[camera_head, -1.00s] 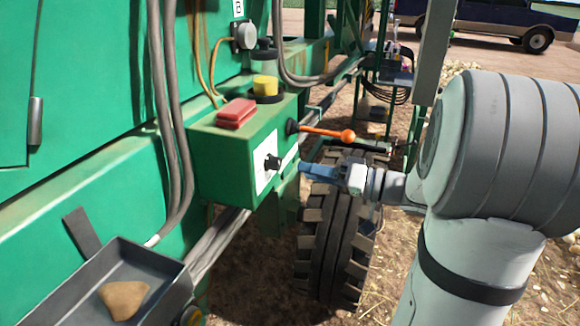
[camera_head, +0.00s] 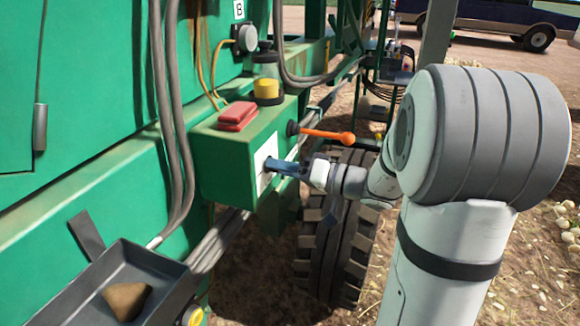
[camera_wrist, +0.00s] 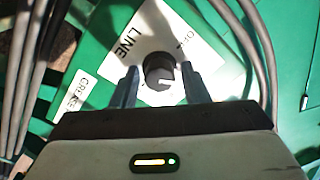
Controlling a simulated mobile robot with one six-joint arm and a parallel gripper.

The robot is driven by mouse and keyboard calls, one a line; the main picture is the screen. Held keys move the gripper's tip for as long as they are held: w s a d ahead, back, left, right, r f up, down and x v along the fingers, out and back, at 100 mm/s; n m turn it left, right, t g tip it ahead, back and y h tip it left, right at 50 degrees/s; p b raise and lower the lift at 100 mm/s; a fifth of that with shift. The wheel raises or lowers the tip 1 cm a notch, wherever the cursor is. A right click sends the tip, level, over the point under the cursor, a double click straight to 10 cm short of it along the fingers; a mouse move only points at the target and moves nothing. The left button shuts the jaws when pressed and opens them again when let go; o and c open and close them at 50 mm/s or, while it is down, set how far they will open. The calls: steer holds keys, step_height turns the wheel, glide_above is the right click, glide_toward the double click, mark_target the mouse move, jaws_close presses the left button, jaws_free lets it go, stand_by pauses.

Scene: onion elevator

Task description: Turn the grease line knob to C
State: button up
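The knob (camera_wrist: 159,68) is black and round with a white pointer mark, which points to the lower right in the wrist view. It sits on a white plate (camera_wrist: 145,25) reading "LINE" and partly "OFF"; a separate label (camera_wrist: 77,91) seems to read "GREASE". I see no letter C. My gripper (camera_wrist: 160,76) has one finger on each side of the knob, with a visible gap on both sides, so it is open around it. In the head view my gripper (camera_head: 268,164) reaches the white plate (camera_head: 265,152) on the green box (camera_head: 222,165) and hides the knob.
An orange-handled lever (camera_head: 325,135) sticks out just above my gripper. A tyre (camera_head: 335,240) and a tray (camera_head: 125,275) are below.

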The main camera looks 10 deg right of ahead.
steer(key=c, duration=0.7)
steer(key=shift+d, duration=0.25)
steer(key=shift+s, duration=0.1)
steer(key=shift+c, duration=0.2)
steer(key=shift+a+r+m+p, duration=0.15)
steer(key=shift+m+p, duration=1.4)
steer(key=shift+m, duration=4.35)
steer(key=shift+a+m+p, duration=0.1)
steer(key=shift+m+p, duration=1.4)
steer(key=shift+m, duration=4.4)
